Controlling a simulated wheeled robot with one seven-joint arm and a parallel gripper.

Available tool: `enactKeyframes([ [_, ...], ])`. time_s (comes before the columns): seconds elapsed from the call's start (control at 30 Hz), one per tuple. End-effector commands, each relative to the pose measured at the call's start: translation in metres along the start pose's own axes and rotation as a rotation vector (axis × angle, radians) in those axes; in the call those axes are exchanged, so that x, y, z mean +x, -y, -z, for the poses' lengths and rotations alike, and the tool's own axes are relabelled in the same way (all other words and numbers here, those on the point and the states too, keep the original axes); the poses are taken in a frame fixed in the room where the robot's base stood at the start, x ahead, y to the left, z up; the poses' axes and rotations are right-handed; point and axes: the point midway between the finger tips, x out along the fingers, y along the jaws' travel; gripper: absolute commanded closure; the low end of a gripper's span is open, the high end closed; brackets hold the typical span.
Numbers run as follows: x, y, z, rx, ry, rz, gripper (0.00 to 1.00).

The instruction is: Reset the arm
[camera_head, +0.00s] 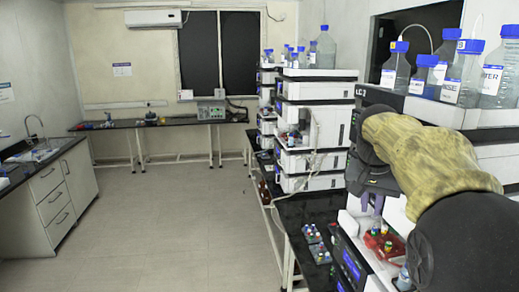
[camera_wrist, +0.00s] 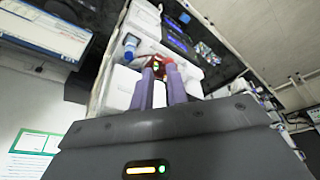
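My gripper (camera_head: 372,208) reaches down from the right in the camera_head view, with its purple fingers above a red tray (camera_head: 384,246) that holds small vials with coloured caps. In the camera_wrist view my gripper (camera_wrist: 161,72) has its two fingers apart, with white surface visible between them. The fingers look empty. The red tray (camera_wrist: 172,72) lies just beyond the fingertips, partly hidden by them, with a yellow-green cap showing near the gap. My arm stretches over the instrument's open white bay at right.
Bottles with blue caps (camera_head: 463,72) stand on the instrument behind my arm. A small blue-capped bottle (camera_head: 403,278) stands by the bay. Stacked instrument columns (camera_head: 312,128) line the black bench (camera_head: 305,208), which also carries small vial trays (camera_head: 318,244). Open floor (camera_head: 180,225) lies to the left.

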Motion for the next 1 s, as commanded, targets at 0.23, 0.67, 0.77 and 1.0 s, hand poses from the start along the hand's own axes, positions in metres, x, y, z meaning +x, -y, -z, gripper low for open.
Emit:
enactKeyframes([
  [0.23, 0.096, 0.019, -0.069, -0.175, 0.032, 0.064, 0.85],
  [0.67, 0.222, 0.019, -0.222, -0.439, 0.060, 0.156, 0.85],
  [0.77, 0.241, 0.013, -0.256, -0.487, 0.061, 0.169, 0.85],
  [1.0, 0.255, 0.006, -0.287, -0.533, 0.057, 0.180, 0.85],
])
